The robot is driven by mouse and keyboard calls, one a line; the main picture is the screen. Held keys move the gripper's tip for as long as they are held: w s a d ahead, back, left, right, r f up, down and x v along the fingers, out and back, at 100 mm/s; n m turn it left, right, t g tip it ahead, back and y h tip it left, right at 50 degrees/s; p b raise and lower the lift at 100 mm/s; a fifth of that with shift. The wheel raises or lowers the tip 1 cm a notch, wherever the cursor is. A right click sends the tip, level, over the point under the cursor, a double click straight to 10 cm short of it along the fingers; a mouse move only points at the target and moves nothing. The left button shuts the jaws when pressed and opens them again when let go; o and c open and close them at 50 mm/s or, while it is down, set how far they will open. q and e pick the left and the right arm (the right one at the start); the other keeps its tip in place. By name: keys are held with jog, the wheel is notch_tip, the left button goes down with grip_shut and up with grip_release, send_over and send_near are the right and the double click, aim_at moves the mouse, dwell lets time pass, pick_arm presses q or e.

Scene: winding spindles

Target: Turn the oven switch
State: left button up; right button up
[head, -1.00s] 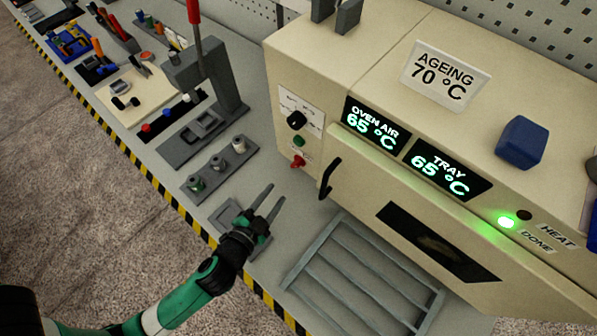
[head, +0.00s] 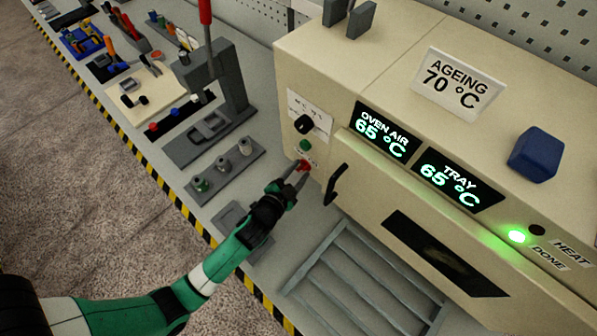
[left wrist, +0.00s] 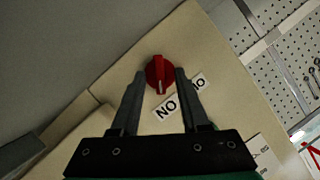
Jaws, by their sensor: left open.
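The oven (head: 400,55) is a cream box with lit displays and a black door handle (head: 336,184). Its red switch (head: 304,165) sits low on the left side panel, below a green button (head: 305,146) and a black knob (head: 303,124). In the left wrist view the red switch (left wrist: 159,73) lies between the tips of my open left gripper (left wrist: 158,80), with a label reading "NO" (left wrist: 166,106) beside it. In the head view my left gripper (head: 296,174) is at the switch. I cannot tell whether the fingers touch it. My right gripper is out of view.
A grey slatted rack (head: 350,275) lies on the bench in front of the oven. A lever press (head: 225,90) and a block with several spools (head: 222,168) stand to the left. A blue block (head: 533,154) sits on the oven.

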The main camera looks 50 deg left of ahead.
pick_arm(q)
jog(key=shift+c, duration=0.3)
grip_shut()
jog(key=shift+r, duration=0.1)
